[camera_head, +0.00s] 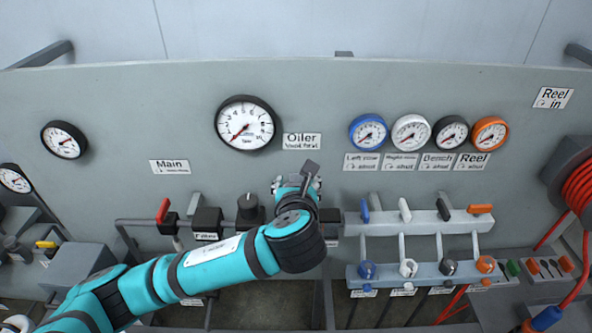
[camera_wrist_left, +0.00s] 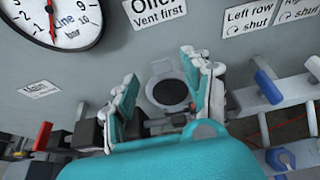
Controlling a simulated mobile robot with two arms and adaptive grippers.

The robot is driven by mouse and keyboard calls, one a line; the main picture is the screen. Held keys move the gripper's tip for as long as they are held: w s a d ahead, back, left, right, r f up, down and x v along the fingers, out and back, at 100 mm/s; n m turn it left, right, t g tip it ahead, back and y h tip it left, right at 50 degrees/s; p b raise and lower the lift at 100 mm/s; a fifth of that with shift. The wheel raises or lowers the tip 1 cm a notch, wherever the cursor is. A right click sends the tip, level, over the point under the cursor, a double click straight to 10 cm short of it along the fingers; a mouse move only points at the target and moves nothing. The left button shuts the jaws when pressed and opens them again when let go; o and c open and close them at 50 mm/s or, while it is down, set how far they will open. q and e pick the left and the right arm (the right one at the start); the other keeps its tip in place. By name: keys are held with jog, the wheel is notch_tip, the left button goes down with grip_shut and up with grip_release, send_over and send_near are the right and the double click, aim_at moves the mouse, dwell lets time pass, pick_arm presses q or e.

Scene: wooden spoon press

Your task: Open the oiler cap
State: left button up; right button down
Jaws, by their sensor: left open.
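The oiler label (camera_head: 302,141) is on the grey panel; it reads "Vent first" in the left wrist view (camera_wrist_left: 157,14). Below that label, the left wrist view shows a round dark cap (camera_wrist_left: 170,92) with a grey ring behind it, which I take to be the oiler cap. My left gripper (camera_head: 297,184) is open, with one finger on each side of the cap in the left wrist view (camera_wrist_left: 162,78). I cannot tell whether either finger touches it. In the head view my gripper and wrist hide most of the oiler. My right gripper is not in view.
A large gauge (camera_head: 246,125) is above left. A manifold with coloured levers (camera_head: 420,222) is close on the right. A red hose reel (camera_head: 580,190) is at the far right.

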aim_at(296, 175)
pick_arm(q)
jog(key=x, duration=0.3)
jog(key=shift+w+p, duration=0.1)
jog(key=shift+p, duration=0.2)
jog(key=shift+x, duration=1.15)
jog(key=shift+w+f, duration=0.1)
jog(key=shift+w, duration=0.3)
grip_shut()
jog(key=shift+f, duration=0.1)
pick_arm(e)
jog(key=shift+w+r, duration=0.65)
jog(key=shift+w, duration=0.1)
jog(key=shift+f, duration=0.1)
